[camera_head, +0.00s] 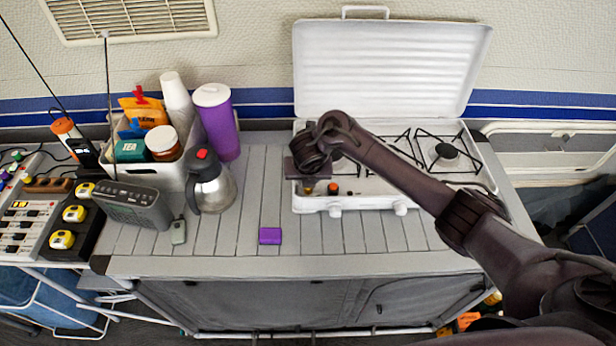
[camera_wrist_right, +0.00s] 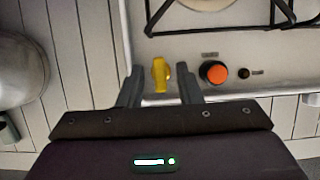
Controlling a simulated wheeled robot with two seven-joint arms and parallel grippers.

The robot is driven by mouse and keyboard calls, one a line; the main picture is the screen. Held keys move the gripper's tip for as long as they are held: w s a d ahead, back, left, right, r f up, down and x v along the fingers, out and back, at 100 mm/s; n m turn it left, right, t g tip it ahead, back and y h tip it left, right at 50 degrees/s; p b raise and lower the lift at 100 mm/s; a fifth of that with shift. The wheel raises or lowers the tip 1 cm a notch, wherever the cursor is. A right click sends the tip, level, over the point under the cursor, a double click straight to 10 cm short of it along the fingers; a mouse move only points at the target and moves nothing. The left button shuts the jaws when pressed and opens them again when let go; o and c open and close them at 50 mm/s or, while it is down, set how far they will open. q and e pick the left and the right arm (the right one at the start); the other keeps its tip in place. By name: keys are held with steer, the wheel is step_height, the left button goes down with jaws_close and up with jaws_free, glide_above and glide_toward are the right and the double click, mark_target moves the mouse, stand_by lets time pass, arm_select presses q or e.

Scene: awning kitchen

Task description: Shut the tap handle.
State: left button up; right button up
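The yellow tap handle (camera_wrist_right: 160,75) shows in the right wrist view on the light front panel of the camping stove (camera_head: 424,197). It points roughly up and down in that picture. My right gripper (camera_wrist_right: 159,83) is open, with one dark finger on each side of the handle. Small gaps show between the handle and both fingers, and whether the fingers reach its depth is hard to tell. In the head view my right gripper (camera_head: 305,166) is over the stove's front left corner and hides the handle. My left gripper is not in view.
An orange button (camera_wrist_right: 214,72) and a small dark knob (camera_wrist_right: 244,73) sit right of the handle. The stove lid (camera_head: 390,65) stands open. A steel jug (camera_head: 211,186) stands to the left, and a purple block (camera_head: 270,236) lies on the counter. The front counter is mostly clear.

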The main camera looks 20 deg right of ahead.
steer(key=c, duration=0.5)
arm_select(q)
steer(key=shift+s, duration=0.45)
arm_select(e)
jaws_close()
